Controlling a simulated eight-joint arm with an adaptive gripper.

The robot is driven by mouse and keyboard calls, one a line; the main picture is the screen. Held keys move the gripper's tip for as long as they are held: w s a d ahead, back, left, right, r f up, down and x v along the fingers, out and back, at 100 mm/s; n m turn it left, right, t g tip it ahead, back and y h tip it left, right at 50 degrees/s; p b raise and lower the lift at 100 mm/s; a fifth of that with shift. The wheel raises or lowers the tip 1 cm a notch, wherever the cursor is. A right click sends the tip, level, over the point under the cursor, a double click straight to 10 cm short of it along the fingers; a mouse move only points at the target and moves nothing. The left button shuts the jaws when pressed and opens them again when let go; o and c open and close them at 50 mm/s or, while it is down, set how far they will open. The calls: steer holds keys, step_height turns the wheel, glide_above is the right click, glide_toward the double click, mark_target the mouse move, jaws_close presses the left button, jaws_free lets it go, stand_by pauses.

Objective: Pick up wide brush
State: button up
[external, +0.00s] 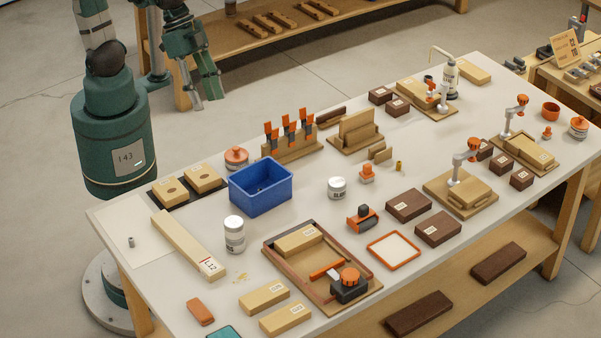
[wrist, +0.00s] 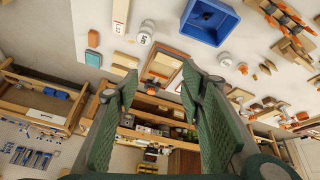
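I cannot single out the wide brush for certain. Several orange-handled tools (external: 288,130) stand upright in a wooden rack (external: 291,152) behind the blue bin; they may be brushes, but their lower ends are too small to tell. The rack also shows at the upper right of the wrist view (wrist: 296,47). My gripper (external: 204,95) hangs at the upper left, beyond the bench's far edge and well away from the rack. In the wrist view my gripper (wrist: 158,80) has its two green fingers apart, with nothing between them.
A blue bin (external: 261,188) stands left of the middle of the bench. Near it are a white jar (external: 234,235), a long wooden block (external: 188,246) and a framed wooden tray (external: 277,263) holding tools. Clamps (external: 467,160) rise on the right. Small bare patches lie between things.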

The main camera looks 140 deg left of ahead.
steer(key=w+a+f+n+g, duration=0.2)
steer(key=w+a+f+n, duration=0.15)
steer(key=w+a, duration=0.7)
steer(key=n+g+h, duration=0.1)
steer(key=n+g, duration=0.2)
steer(key=n, duration=0.6)
glide_above(368, 165)
step_height(368, 165, down, 27)
steer(key=shift+d+r+b, duration=0.1)
steer(key=shift+d+b, duration=0.05)
steer(key=shift+b, duration=0.2)
steer(key=shift+s, duration=0.15)
steer(key=shift+f, duration=0.25)
steer(key=shift+f, duration=1.2)
steer(key=shift+f, duration=0.1)
